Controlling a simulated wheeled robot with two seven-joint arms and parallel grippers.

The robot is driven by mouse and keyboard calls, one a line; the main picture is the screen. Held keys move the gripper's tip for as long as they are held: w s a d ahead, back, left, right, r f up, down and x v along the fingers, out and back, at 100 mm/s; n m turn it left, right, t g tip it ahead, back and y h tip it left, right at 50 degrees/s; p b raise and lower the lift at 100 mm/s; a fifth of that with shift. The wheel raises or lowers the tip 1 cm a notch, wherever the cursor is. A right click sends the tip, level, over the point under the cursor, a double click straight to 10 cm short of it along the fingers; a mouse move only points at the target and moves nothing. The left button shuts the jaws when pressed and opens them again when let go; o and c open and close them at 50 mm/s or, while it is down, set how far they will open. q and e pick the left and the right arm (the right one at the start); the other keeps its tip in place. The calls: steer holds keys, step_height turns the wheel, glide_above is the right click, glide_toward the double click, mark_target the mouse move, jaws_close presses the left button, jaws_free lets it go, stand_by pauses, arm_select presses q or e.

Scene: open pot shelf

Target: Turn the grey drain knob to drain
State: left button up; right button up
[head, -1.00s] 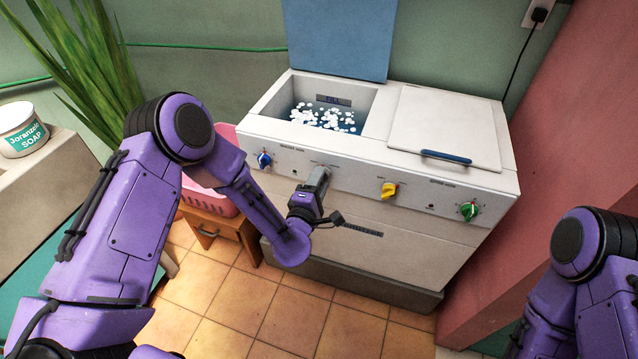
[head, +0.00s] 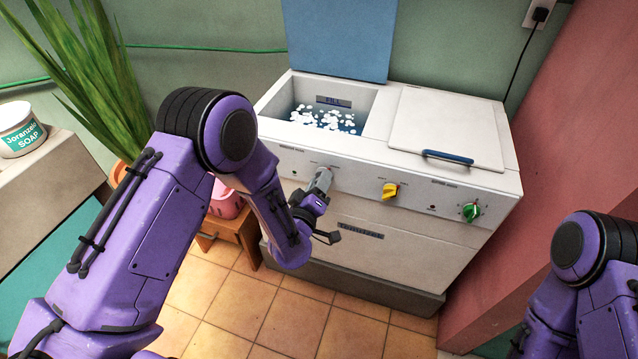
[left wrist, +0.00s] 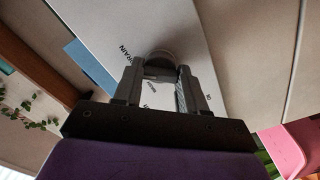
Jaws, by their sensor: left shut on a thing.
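The grey drain knob (left wrist: 160,57) shows in the left wrist view, between the two fingertips of my left gripper (left wrist: 159,75). The fingers are shut on it. Part of a dark printed word, ending in "AIN", shows on the panel to the left of the knob. In the head view my left gripper (head: 321,182) reaches the front panel of the white washing machine (head: 400,235) and is tilted. The fingers hide the knob there. My right gripper is out of view; only part of my right arm shows at the right edge.
The open tub (head: 325,118) holds white foam under a raised blue lid (head: 338,40). A yellow knob (head: 390,191) and a green knob (head: 470,211) sit right of my gripper. A pink basket (head: 226,201) on a wooden stool (head: 232,228) stands at the left.

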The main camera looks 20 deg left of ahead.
arm_select(q)
steer(key=shift+f+m, duration=0.1)
steer(key=shift+m, duration=0.5)
steer(key=o, duration=1.1)
steer(key=shift+c, duration=0.2)
steer(key=s+b, duration=0.1)
steer(key=s, duration=0.9)
steer(key=shift+s+a, duration=0.2)
steer(key=shift+s, duration=0.1)
